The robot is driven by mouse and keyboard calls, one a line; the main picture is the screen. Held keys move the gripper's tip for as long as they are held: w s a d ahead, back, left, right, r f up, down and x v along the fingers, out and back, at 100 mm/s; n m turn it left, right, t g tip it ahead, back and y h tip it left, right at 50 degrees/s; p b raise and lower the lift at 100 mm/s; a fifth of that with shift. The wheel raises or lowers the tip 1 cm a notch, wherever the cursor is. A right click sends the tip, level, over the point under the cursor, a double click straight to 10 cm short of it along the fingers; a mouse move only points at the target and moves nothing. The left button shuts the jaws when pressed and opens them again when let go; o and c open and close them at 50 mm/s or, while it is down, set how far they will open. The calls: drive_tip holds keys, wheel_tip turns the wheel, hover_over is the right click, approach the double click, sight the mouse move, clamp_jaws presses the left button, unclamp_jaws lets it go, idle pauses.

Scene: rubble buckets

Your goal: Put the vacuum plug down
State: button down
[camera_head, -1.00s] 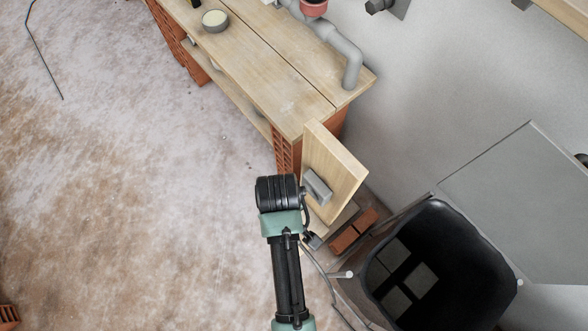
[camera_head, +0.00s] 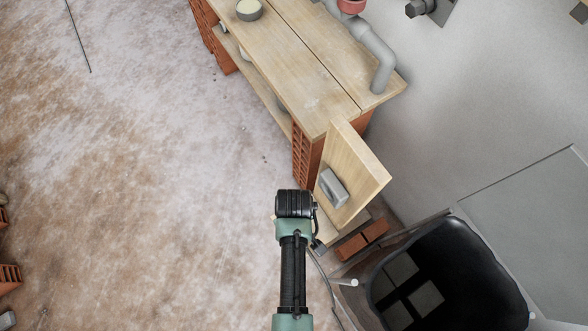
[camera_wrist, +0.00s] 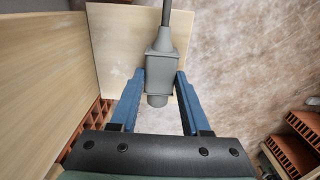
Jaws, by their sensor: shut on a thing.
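The vacuum plug (camera_wrist: 162,62), a grey box-shaped piece with a round end, is between the blue fingers of my gripper (camera_wrist: 160,88) in the wrist view. The gripper is shut on it. A dark grey rod or hose runs up from its far end. A pale wooden panel lies behind the plug, with speckled floor to the right. I cannot tell the gap between plug and surface. In the head view my wrist hides the gripper, near the end of the wooden bench (camera_head: 300,85).
A tilted wooden board (camera_head: 362,170) stands at the bench end, with a grey block (camera_head: 333,187) seen against it. Red bricks (camera_head: 362,240) and a black bucket (camera_head: 450,265) are at the lower right. A grey pipe (camera_head: 378,62) bends over the bench. Floor at left is mostly open.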

drive_tip(key=shift+f, duration=0.1)
drive_tip(key=shift+c, duration=1.8)
unclamp_jaws()
wheel_tip(320, 180, up, 12)
drive_tip(key=p, duration=0.2)
